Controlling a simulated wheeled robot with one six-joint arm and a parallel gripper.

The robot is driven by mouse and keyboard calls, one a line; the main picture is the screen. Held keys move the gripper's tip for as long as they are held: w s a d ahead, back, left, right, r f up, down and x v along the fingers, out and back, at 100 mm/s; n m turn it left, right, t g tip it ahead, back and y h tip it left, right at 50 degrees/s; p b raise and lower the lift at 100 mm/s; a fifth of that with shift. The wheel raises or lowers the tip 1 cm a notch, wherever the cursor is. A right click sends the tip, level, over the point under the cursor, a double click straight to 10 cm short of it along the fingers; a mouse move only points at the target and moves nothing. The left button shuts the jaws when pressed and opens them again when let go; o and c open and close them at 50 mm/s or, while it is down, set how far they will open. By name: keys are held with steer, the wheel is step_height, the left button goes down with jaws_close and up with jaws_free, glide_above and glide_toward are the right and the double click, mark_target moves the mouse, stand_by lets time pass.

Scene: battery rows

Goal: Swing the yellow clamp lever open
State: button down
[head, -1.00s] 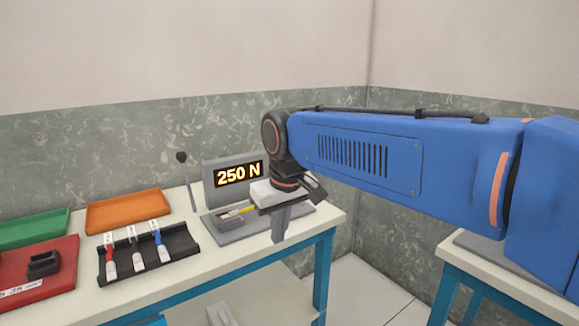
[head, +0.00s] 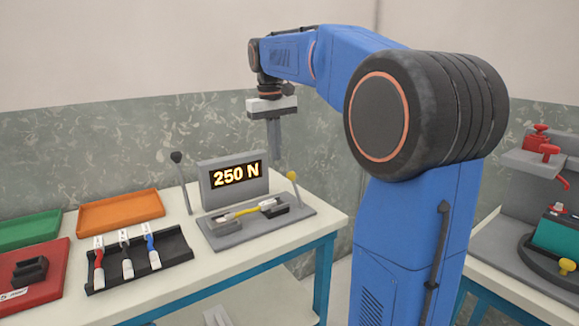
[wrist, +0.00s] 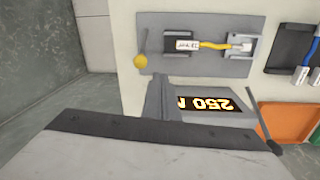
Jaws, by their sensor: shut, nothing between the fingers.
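The yellow-knobbed clamp lever (head: 292,177) stands nearly upright at the right end of the grey tester base (head: 222,240). Its knob also shows in the wrist view (wrist: 140,62). The tester's display (head: 237,174) reads 250 N. My gripper (head: 274,156) is shut and empty, pointing down in the air above the tester. In the head view it is above the lever's knob and apart from it. In the wrist view the fingers (wrist: 162,84) appear just beside the knob.
A black-knobbed lever (head: 176,158) stands left of the display. A black rack (head: 140,275) with several cables, orange (head: 120,208) and green trays, and a red tray (head: 45,285) lie left. Another bench with a teal device (head: 563,243) stands right.

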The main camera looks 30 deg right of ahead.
steer(key=w+d+r+g, duration=0.1)
steer(key=w+d, duration=0.4)
steer(key=w, duration=0.1)
steer(key=shift+w+m, duration=0.25)
steer(key=shift+m, duration=0.05)
steer(key=shift+d, duration=0.1)
steer(key=f, duration=0.6)
steer(key=s+f, duration=0.1)
steer(key=f, duration=0.2)
steer(key=shift+d+f, duration=0.3)
steer(key=shift+f, duration=0.1)
steer(key=shift+s+a+r, duration=0.1)
steer(key=shift+s+r, duration=0.15)
steer(key=shift+s, duration=0.25)
steer(key=shift+s+a+r, duration=0.1)
steer(key=shift+s+r, duration=0.1)
steer(key=shift+s, duration=0.25)
steer(key=shift+s+a+r, duration=0.1)
steer(key=shift+s+r, duration=0.2)
steer(key=shift+s, duration=0.5)
steer(key=shift+s+r, duration=0.15)
